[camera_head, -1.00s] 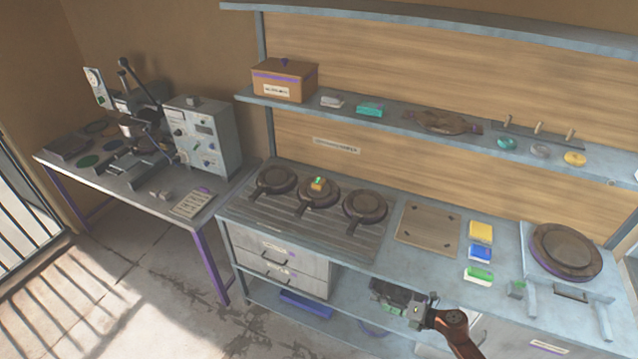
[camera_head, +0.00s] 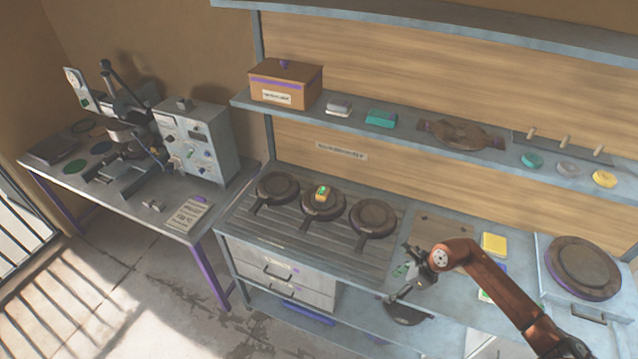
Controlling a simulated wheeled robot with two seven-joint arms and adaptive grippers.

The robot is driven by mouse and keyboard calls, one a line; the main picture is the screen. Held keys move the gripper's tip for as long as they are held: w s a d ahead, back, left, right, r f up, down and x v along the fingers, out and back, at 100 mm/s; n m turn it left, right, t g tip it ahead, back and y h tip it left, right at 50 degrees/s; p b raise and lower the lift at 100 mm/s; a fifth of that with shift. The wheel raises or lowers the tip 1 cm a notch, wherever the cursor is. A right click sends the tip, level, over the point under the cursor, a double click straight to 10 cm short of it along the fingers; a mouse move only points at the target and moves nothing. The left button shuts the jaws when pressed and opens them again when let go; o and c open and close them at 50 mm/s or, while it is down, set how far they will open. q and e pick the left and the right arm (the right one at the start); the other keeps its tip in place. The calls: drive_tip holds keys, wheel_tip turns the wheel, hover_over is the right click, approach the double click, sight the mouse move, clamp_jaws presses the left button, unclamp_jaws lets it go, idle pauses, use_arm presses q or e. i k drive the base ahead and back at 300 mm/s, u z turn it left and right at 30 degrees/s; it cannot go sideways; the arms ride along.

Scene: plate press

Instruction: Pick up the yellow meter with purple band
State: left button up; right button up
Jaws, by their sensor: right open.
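A small yellow-orange block with a green face (camera_head: 322,193) sits on the middle pan (camera_head: 324,209) of the ribbed hob. It looks like a handheld meter; a purple band on it cannot be made out at this size. My right gripper (camera_head: 406,274) is open over the counter's front edge, to the right of the pans and lower in the picture, well apart from the block. Nothing shows between its fingers. My left gripper is not in view.
Two more pans (camera_head: 276,187) (camera_head: 372,217) flank the middle one. A yellow pad (camera_head: 495,244) and a round press plate (camera_head: 584,266) lie to the right, partly near my right arm. The shelf (camera_head: 400,132) overhangs behind. A bench with machines (camera_head: 195,143) stands left.

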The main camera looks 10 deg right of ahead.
sight(323, 193)
drive_tip(key=i, duration=1.4)
